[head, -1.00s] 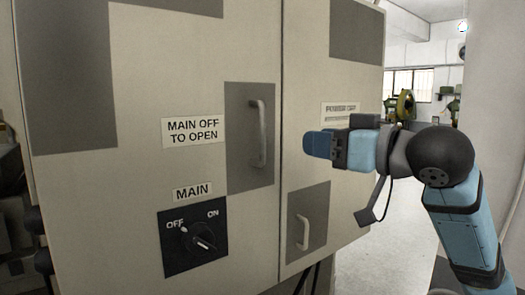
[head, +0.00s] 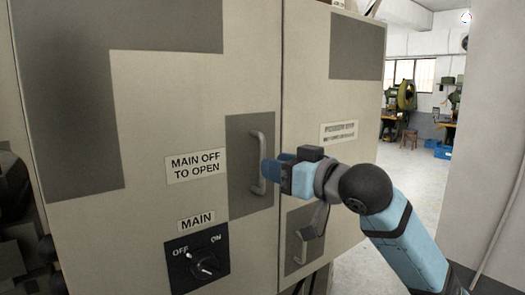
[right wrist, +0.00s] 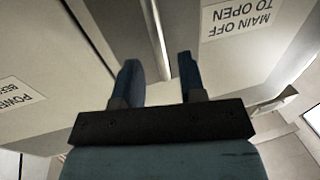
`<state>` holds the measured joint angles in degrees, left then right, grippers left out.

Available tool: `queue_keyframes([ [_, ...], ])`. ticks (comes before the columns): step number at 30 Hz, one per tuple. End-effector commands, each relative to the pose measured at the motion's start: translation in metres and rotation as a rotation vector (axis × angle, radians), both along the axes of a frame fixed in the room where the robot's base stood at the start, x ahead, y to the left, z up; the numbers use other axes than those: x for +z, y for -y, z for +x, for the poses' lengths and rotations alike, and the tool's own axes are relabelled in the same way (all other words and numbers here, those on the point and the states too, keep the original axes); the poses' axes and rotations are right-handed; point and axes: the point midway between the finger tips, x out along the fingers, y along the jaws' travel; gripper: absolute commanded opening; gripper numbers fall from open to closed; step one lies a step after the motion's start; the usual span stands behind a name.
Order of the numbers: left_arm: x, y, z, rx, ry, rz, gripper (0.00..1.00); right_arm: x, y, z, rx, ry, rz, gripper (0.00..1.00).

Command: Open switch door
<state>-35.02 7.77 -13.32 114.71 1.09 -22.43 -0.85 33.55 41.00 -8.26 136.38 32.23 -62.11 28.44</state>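The switch door is the large left cabinet door (head: 150,100), and it looks shut against the panel beside it. Its vertical metal handle (head: 258,150) sits on a dark plate near the door's right edge. My right gripper (head: 268,172) is at the handle's lower half. In the right wrist view its two blue fingers (right wrist: 157,72) are spread apart, with a pale bar, likely the handle (right wrist: 155,30), in line with the gap. Whether they touch it I cannot tell. The main switch (head: 205,264) is below left; its knob lies diagonally. My left gripper is not in view.
A narrower right door (head: 340,100) has its own lower handle (head: 302,248) close below my right arm. A "MAIN OFF TO OPEN" label (head: 196,166) is left of the handle. Beyond the cabinet lies open floor with a stool (head: 409,138) and machinery.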

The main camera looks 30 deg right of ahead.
Motion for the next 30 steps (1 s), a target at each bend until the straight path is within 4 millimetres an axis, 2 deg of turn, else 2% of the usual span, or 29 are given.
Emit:
queue_keyframes([
  [3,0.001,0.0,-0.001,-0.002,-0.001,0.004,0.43,0.001,-0.007,0.019,0.001,-0.001,0.001,0.37],
  [8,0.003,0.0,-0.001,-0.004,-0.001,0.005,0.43,0.0,-0.013,0.035,0.001,0.0,0.001,0.37],
  [19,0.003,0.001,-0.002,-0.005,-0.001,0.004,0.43,0.0,-0.014,0.041,0.0,-0.001,-0.001,0.37],
  [20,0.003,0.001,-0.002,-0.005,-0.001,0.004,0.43,0.0,-0.014,0.041,0.0,-0.001,-0.001,0.33],
  [24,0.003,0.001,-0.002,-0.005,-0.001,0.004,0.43,0.0,-0.014,0.04,0.0,-0.001,-0.001,0.01],
  [30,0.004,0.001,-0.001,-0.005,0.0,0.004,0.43,0.0,-0.015,0.04,0.001,-0.001,-0.001,0.0],
])
